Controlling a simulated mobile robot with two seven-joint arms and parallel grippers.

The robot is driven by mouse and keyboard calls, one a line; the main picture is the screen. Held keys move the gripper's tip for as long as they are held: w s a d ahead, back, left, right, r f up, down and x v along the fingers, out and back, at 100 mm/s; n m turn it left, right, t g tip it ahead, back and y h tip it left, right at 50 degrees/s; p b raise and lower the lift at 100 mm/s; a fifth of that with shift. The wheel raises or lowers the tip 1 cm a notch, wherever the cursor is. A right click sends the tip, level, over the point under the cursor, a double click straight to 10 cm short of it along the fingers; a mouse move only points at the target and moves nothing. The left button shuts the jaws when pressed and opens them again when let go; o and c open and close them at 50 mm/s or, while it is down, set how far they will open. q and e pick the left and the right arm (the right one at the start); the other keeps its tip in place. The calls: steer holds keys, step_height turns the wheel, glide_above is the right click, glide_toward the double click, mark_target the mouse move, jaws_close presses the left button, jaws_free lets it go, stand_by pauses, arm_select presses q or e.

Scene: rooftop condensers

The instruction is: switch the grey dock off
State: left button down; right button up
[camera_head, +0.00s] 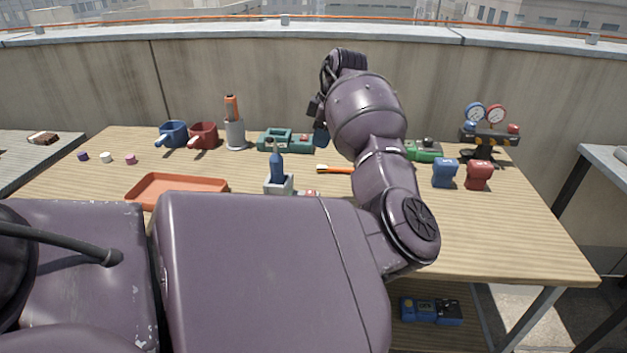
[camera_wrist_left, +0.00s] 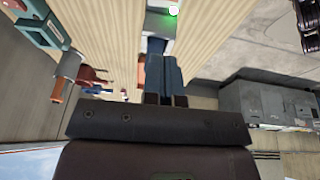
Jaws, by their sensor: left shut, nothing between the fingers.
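A pale grey unit with a lit green lamp, seemingly the grey dock (camera_wrist_left: 160,8), shows at the top edge of the left wrist view, cut off by the frame. I cannot make out its switch. My right gripper is not in view.
A teal dock (camera_head: 285,141) and a green dock (camera_head: 424,150) stand either side of my arm. The table's right front is clear.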

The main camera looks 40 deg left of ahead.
arm_select(q)
steer(key=b+x, duration=0.1)
steer(key=x, duration=0.3)
steer(key=b+x, duration=0.1)
steer(key=x, duration=0.3)
steer(key=b+x, duration=0.1)
steer(key=x, duration=0.4)
steer(key=shift+w+d+f, duration=0.15)
steer(key=shift+w+d, duration=0.05)
steer(key=shift+d, duration=0.2)
steer(key=shift+w+f, duration=0.1)
steer(key=shift+f, duration=0.35)
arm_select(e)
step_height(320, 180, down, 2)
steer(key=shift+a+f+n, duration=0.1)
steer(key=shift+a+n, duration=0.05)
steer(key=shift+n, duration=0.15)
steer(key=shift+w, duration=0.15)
arm_select(q)
steer(key=shift+a+f, duration=0.1)
